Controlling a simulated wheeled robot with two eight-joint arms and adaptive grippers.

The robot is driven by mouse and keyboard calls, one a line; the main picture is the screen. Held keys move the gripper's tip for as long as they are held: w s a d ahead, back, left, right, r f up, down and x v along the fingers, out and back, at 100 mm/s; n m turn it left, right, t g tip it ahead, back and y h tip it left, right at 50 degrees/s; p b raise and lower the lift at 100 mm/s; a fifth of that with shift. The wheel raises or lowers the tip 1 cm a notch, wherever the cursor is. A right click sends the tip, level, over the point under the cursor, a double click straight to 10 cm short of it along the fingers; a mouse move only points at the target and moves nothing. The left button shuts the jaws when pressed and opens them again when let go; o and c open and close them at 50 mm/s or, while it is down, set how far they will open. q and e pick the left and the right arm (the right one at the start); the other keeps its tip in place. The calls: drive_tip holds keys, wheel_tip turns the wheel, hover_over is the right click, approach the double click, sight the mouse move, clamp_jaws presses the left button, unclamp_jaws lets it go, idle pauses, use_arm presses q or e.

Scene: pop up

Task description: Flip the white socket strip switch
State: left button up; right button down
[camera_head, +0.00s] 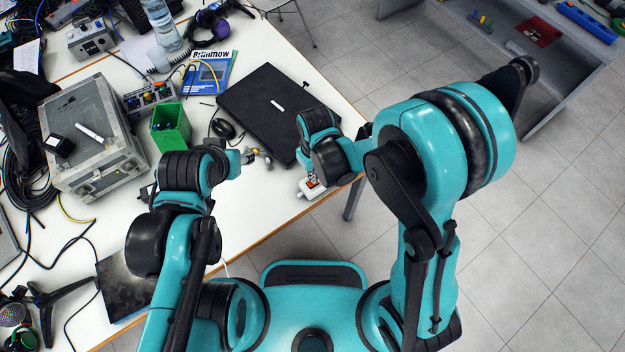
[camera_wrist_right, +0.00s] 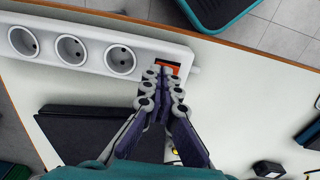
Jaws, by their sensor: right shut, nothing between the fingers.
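The white socket strip (camera_wrist_right: 92,62) runs across the upper left of the right wrist view, with round sockets along it. Its orange-red switch (camera_wrist_right: 169,67) is at the strip's right end, partly covered by my fingertips. My right gripper (camera_wrist_right: 160,72) is shut and empty, its tips over or at the switch; I cannot tell whether they touch it. In the head view the strip (camera_head: 318,190) shows as a small white end at the table's front edge, mostly hidden by my right arm. My left gripper (camera_head: 259,157) is small and partly hidden above the table; its opening is unclear.
A black laptop (camera_head: 262,105) lies behind the strip. A green bin (camera_head: 170,127), a grey metal case (camera_head: 92,140) and a blue book (camera_head: 212,70) stand farther left. Cables lie along the table's left side. Open floor is to the right.

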drive_tip(key=shift+r+p, duration=2.15)
drive_tip(key=shift+r, duration=1.05)
drive_tip(key=s+d+r+m+t+b, duration=0.1)
drive_tip(key=s+d+r+m+t, duration=0.1)
drive_tip(key=d+r, duration=0.5)
drive_tip(key=s+d+r+m+t, duration=0.3)
drive_tip(key=d+r+m+t, duration=0.2)
drive_tip(key=d+r, duration=0.3)
drive_tip(key=d, duration=0.2)
drive_tip(key=shift+d+r+b, duration=0.3)
drive_tip(key=shift+d+b, duration=0.1)
drive_tip(key=shift+s, duration=0.1)
